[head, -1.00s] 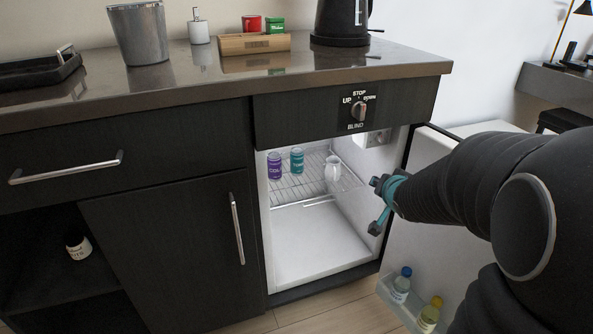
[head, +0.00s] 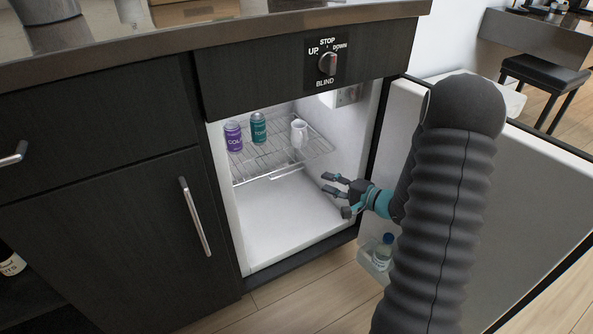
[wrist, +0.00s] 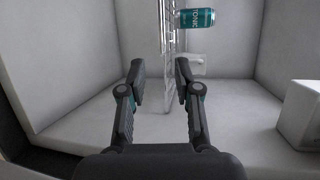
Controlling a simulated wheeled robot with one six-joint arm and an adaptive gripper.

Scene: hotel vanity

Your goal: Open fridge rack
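The open fridge (head: 285,215) is white inside, under the counter. Its wire rack (head: 268,166) lies in the upper part and carries a purple can (head: 233,137), a teal can (head: 258,129) and a white mug (head: 299,133). My gripper (head: 336,194) is open and empty at the right side of the fridge opening, lower than the rack and apart from it. In the wrist view the rack (wrist: 168,45) runs upright between my open fingers (wrist: 160,78), farther in. The teal can (wrist: 197,18) lies sideways there, at the top. The purple can is not visible in that view.
The fridge door (head: 510,180) stands open on the right behind my arm, with a bottle (head: 383,250) in its low bin. A knob panel (head: 327,64) is above the opening. A closed cabinet door (head: 120,240) is at left. The fridge floor is clear.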

